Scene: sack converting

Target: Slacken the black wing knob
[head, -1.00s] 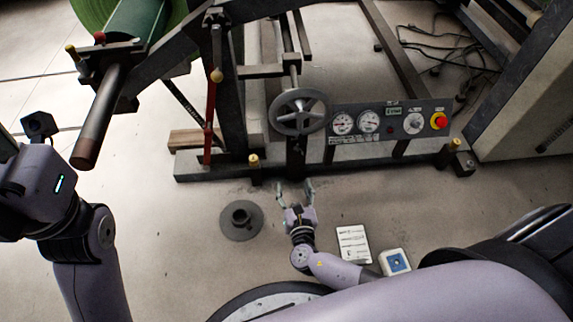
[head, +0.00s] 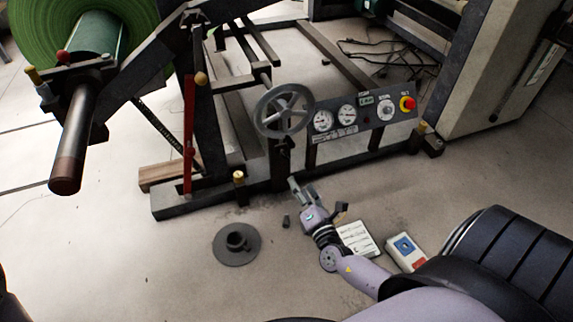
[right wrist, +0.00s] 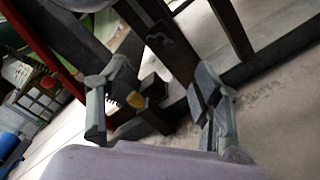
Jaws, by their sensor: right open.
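A dark piece (head: 284,144) on the post below the handwheel may be the black wing knob; its wings are too small to make out. In the right wrist view a dark lobed shape (right wrist: 163,44) on a dark post could be the same piece. My right gripper (head: 302,187) is low in front of the machine's base, below that post. In the right wrist view its two fingers (right wrist: 155,92) stand apart with nothing between them. The dark post rises beyond them, not touching as far as I can tell. My left gripper is out of view.
The grey handwheel (head: 284,111) is above the post, beside the gauge panel (head: 350,118) with its red button. A red lever (head: 189,130) and roll shaft (head: 75,140) are left. A round dark base (head: 236,244), a white card (head: 358,240) and a blue-faced box (head: 406,252) lie on the floor.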

